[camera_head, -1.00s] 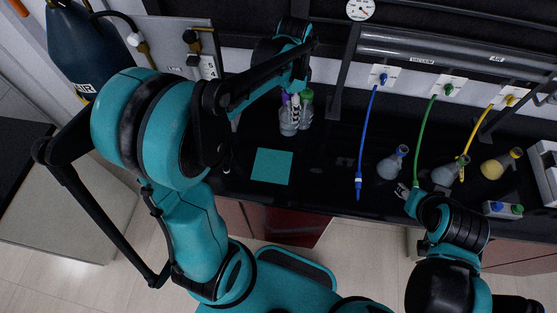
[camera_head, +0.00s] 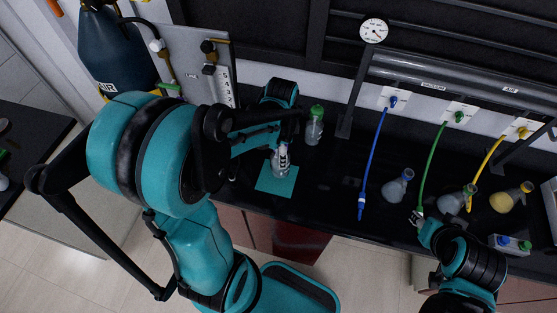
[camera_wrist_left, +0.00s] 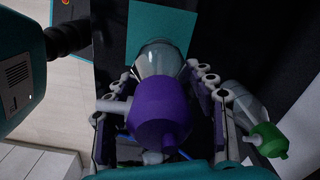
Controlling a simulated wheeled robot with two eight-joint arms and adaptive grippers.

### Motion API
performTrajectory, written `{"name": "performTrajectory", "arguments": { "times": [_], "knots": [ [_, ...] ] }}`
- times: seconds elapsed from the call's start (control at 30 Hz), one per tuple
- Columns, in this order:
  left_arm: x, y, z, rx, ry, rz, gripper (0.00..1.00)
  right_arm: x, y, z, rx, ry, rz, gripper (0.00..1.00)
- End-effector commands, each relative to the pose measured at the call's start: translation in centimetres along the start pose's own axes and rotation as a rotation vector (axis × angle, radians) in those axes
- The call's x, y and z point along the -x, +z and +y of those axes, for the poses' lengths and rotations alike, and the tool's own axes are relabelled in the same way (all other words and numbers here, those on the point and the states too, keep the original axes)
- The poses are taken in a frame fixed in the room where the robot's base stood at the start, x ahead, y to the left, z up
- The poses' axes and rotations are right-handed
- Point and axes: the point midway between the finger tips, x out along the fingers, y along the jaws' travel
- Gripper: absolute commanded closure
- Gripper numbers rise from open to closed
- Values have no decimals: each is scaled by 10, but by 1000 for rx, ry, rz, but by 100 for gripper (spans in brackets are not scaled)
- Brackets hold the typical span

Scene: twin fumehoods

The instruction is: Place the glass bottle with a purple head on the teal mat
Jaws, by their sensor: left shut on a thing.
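The glass bottle with a purple head (camera_wrist_left: 165,108) is between the fingers of my left gripper (camera_wrist_left: 160,112), which is shut on it. In the head view the bottle's clear lower body (camera_head: 281,168) shows below my left gripper (camera_head: 283,150), over the back part of the teal mat (camera_head: 277,186). The purple head is hidden there by my arm. The mat also shows behind the bottle in the left wrist view (camera_wrist_left: 170,18). I cannot tell whether the bottle's base touches the mat. My right gripper (camera_head: 417,218) is by the green hose; its fingers are too small to judge.
A green-capped glass bottle (camera_head: 314,127) stands to the right of the left gripper. Blue (camera_head: 373,160), green (camera_head: 431,165) and yellow hoses hang over the counter. Flasks (camera_head: 398,188) stand at the right. The counter between the mat and the blue hose is clear.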

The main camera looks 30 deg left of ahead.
Motion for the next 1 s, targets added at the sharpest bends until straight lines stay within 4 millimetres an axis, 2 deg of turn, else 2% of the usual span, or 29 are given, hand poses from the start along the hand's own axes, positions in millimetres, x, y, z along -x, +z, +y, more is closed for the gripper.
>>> {"name": "performTrajectory", "arguments": {
  "times": [0.17,0.4,0.83,0.87,0.9,1.0],
  "knots": [
    [-10,7,-7,0,0,0,88,-2,2,0,0,0,0,60],
    [-43,6,-7,-1,0,0,88,-10,7,0,0,0,0,60],
    [-50,6,-6,0,0,0,88,-13,10,0,0,0,0,60],
    [-49,6,-6,0,0,0,37,-12,9,0,0,0,0,60],
    [-48,6,-6,0,0,0,26,-12,9,0,0,0,0,60],
    [-48,6,-6,0,0,0,24,-12,8,0,0,0,0,60]
  ]
}}
